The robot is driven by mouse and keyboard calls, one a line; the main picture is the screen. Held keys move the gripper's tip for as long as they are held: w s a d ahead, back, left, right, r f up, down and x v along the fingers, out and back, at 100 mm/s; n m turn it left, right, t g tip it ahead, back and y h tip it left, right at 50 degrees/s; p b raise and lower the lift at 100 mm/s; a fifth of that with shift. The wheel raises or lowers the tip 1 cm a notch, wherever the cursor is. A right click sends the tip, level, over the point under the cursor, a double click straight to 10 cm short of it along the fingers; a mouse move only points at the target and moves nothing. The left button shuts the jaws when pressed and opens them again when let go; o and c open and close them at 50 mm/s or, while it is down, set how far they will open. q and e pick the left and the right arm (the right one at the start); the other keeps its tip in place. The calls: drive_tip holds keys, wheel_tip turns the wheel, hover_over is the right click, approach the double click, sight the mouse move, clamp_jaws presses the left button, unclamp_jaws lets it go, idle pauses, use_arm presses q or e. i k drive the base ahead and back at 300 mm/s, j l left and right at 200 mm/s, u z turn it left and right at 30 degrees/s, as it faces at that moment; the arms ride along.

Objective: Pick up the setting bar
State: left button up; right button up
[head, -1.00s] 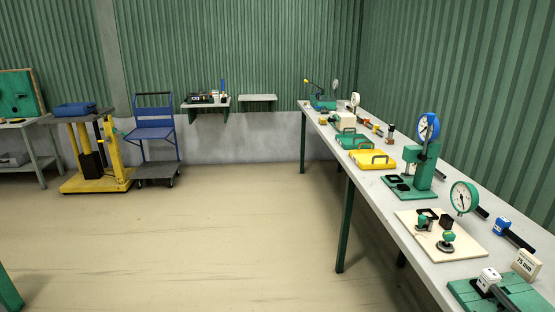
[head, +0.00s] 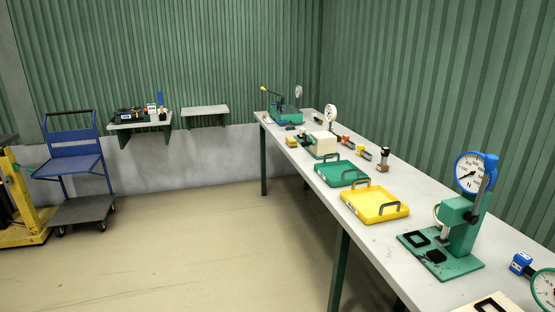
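I cannot pick out a setting bar for certain in the head view. A long grey bench (head: 300,166) runs along the right wall with gauges and small tools on it. A green stand with a blue-rimmed dial (head: 470,172) stands upright on the bench at the right. A blue-ended tool (head: 521,263) lies near the lower right corner, partly cut off. Small red, yellow and dark pieces (head: 364,154) lie along the bench's wall side, too small to tell apart. Neither of my grippers shows in this view.
A yellow tray (head: 375,204) and a green tray (head: 341,173) sit on the bench. A blue trolley (head: 72,168) stands at the left beside a yellow lift (head: 20,205). Two wall shelves (head: 205,116) hang at the back. The floor (head: 190,250) left of the bench is clear.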

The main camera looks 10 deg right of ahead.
sight(360, 151)
drive_tip(key=i+j+z, duration=0.2)
drive_tip(key=i+z, duration=0.2)
drive_tip(key=i+j+z, duration=0.8)
drive_tip(key=i+j, duration=0.15)
drive_tip(key=i+j+z, duration=0.1)
drive_tip(key=j, duration=0.25)
drive_tip(key=i+j, duration=0.2)
drive_tip(key=j, duration=0.2)
drive_tip(key=i+j+z, duration=0.15)
drive_tip(key=j, duration=0.2)
drive_tip(key=i+j+z, duration=0.1)
drive_tip(key=j, duration=0.3)
drive_tip(key=i+j, duration=0.15)
drive_tip(key=j, duration=0.25)
drive_tip(key=i+z, duration=0.05)
